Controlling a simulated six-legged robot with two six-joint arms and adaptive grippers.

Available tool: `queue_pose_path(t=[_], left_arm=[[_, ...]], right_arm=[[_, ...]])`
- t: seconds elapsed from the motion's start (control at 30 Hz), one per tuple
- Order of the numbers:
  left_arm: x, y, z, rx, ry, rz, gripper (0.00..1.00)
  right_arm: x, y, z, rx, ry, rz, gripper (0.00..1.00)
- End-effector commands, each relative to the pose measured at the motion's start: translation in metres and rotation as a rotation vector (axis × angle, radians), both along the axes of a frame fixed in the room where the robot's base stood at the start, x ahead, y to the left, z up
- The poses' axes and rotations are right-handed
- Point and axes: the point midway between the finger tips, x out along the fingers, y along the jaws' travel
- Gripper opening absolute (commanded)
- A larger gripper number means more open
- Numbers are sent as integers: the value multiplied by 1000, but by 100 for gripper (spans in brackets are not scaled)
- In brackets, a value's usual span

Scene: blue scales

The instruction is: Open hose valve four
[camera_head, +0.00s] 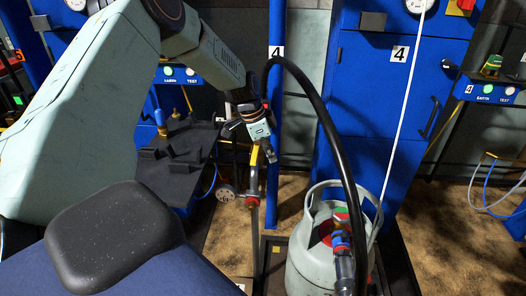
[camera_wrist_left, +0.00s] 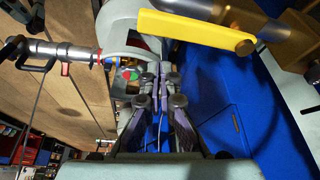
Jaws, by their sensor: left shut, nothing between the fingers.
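A yellow valve lever (camera_head: 254,156) sits on a pipe beside the blue post (camera_head: 276,110) that carries a number 4 tag (camera_head: 276,51). In the left wrist view the yellow lever (camera_wrist_left: 195,30) lies across the top, slightly tilted, joined at its right end to a brass-coloured valve body (camera_wrist_left: 285,40). My left gripper (camera_head: 268,154) is close beside the lever; contact cannot be told. Its fingers (camera_wrist_left: 160,88) are shut with nothing between them, and the lever appears beyond and above their tips. My right gripper is in neither view.
A blue cabinet (camera_head: 375,110) is behind. A dark shelf (camera_head: 180,160) with brackets stands left of the gripper.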

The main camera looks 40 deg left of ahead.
Motion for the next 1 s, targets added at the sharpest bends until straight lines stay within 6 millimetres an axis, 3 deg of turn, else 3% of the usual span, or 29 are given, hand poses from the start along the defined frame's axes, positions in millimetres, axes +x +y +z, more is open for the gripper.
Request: queue_pose_path(t=[0.3, 0.5, 1.0], left_arm=[[-12, 13, 59, -2, -5, 4, 0], [-19, 21, 85, -1, -2, 3, 0], [-21, 24, 95, 1, -1, 3, 0]], right_arm=[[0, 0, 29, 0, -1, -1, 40], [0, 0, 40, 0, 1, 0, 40], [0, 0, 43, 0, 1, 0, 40]])
